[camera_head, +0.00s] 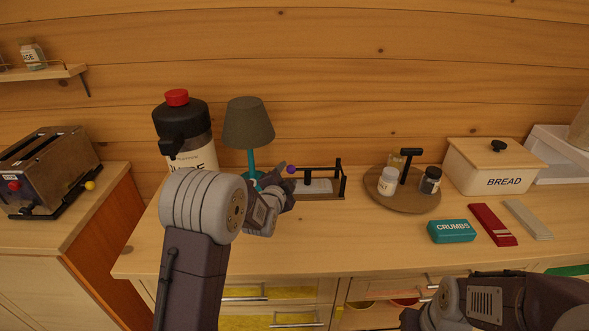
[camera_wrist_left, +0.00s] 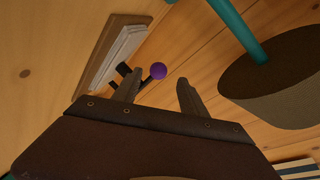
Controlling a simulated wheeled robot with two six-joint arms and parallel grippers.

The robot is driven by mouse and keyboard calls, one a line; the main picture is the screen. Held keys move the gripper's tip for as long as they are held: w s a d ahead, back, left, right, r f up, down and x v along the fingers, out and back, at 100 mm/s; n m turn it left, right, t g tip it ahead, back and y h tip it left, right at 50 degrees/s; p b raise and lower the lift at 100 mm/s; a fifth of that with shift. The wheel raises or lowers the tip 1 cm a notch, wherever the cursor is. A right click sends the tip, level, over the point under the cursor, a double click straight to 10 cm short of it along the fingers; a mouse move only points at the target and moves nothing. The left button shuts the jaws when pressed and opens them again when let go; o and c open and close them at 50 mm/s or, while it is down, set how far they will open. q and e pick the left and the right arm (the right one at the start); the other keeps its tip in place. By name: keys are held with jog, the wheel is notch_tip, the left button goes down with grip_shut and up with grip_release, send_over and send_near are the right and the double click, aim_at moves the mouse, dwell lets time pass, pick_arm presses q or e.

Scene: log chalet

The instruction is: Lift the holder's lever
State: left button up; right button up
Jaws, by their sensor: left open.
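The holder (camera_head: 320,187) stands on the counter, a dark frame with a pale block inside. Its lever ends in a purple knob (camera_head: 291,169) at the holder's left end. My left gripper (camera_head: 287,184) is open at that end, close to the knob. In the left wrist view the purple knob (camera_wrist_left: 158,70) shows between and just beyond the open fingertips of my left gripper (camera_wrist_left: 162,82), nearer the left finger. A black arm runs to the knob beside the holder's base (camera_wrist_left: 112,50). I see no contact. My right arm is at the bottom right; its jaws are not clear.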

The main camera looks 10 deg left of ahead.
pick_arm(q)
jog(key=x, duration=0.9)
jog(key=shift+d+f, duration=0.1)
jog(key=shift+f, duration=0.05)
jog(key=shift+s, duration=0.1)
grip_shut()
dwell(0.9)
